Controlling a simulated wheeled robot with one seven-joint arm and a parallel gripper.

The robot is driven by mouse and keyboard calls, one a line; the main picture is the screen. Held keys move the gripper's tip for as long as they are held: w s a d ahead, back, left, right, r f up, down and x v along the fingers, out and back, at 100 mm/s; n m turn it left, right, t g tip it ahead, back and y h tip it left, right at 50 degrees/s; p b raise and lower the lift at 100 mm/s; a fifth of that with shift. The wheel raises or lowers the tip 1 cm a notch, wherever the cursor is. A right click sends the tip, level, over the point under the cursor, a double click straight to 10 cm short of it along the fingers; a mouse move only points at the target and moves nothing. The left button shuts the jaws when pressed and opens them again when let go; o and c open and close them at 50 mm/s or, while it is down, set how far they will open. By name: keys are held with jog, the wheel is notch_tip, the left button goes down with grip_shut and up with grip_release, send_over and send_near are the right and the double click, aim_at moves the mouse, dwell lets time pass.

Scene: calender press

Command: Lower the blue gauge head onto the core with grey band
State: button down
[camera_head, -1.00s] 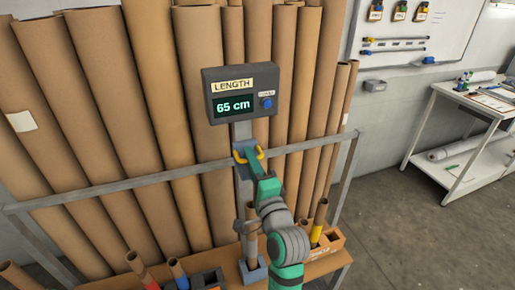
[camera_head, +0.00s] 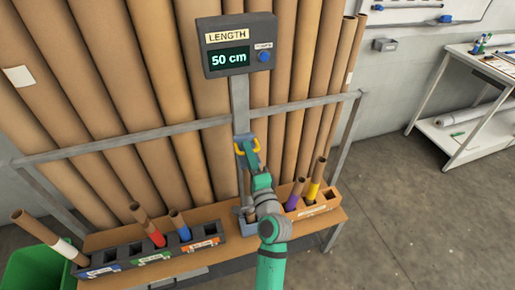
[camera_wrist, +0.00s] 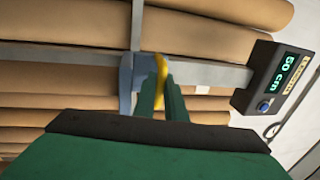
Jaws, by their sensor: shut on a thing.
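The blue gauge head (camera_head: 239,140) sits on the upright grey post (camera_head: 239,100), below the length display (camera_head: 240,45), which reads 50 cm. My gripper (camera_head: 250,150) is at its yellow handle (camera_head: 255,145). In the wrist view the gauge head (camera_wrist: 126,82) is just beyond my green fingers (camera_wrist: 162,92), which are shut on the yellow handle (camera_wrist: 160,75). The core with the grey band cannot be made out; my arm covers most of the space below the head at the post's foot.
A wooden bench holds a dark rack (camera_head: 150,252) of banded cores at left and an orange-brown rack (camera_head: 318,205) at right. A rail (camera_head: 150,142) crosses in front of tall cardboard tubes. A green bin (camera_head: 40,268) stands at the lower left; the floor at right is clear.

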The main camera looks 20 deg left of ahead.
jog(key=shift+f, duration=0.55)
jog(key=c, duration=2.1)
grip_release()
jog(key=v, duration=1)
jog(key=shift+s+d+r, duration=0.2)
jog(key=shift+s+d, duration=0.05)
jog(key=shift+s, duration=0.05)
